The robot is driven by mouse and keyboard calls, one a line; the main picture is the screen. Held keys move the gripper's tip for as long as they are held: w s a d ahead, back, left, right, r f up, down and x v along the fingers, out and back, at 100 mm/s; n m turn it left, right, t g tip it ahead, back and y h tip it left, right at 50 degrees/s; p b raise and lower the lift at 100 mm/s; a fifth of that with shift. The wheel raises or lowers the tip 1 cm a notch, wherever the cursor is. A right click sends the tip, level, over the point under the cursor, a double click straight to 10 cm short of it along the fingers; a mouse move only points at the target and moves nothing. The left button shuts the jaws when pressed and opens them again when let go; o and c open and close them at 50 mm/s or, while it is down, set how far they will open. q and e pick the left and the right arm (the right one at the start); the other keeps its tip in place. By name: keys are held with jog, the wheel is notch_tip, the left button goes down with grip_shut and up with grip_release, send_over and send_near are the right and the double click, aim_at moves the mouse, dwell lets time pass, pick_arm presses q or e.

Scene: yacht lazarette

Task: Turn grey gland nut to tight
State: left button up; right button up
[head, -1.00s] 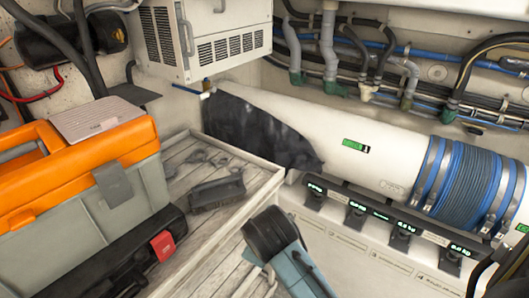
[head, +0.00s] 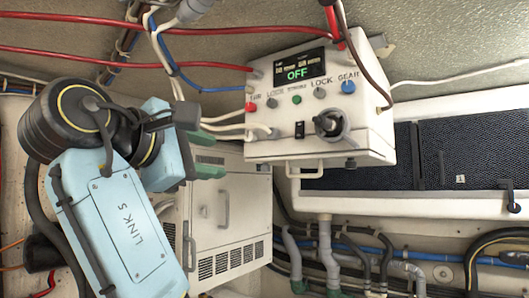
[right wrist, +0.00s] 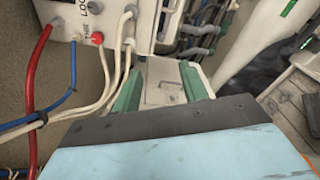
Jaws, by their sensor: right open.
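A white control box (head: 320,105) hangs in the upper middle of the head view, with a dark display reading OFF. My right gripper (head: 214,154) is left of the box and slightly below, apart from the ring. Its green fingers are open with nothing between them, also in the right wrist view (right wrist: 160,88). The ring cannot be made out there. My left gripper is not in view.
White cables (head: 222,131) run into the box's left side, close to my right gripper. Red cables (head: 130,63) cross above. A white vented cabinet (head: 235,220) stands below, with grey pipes (head: 325,250) to its right. A dark mesh panel (head: 450,155) is at right.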

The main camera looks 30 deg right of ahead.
jog(key=g+h, duration=0.1)
send_near(271, 133)
jog(key=shift+m, duration=0.3)
jog(key=p+x, duration=0.2)
jog(key=x, duration=0.6)
jog(key=shift+p, duration=0.4)
grip_shut()
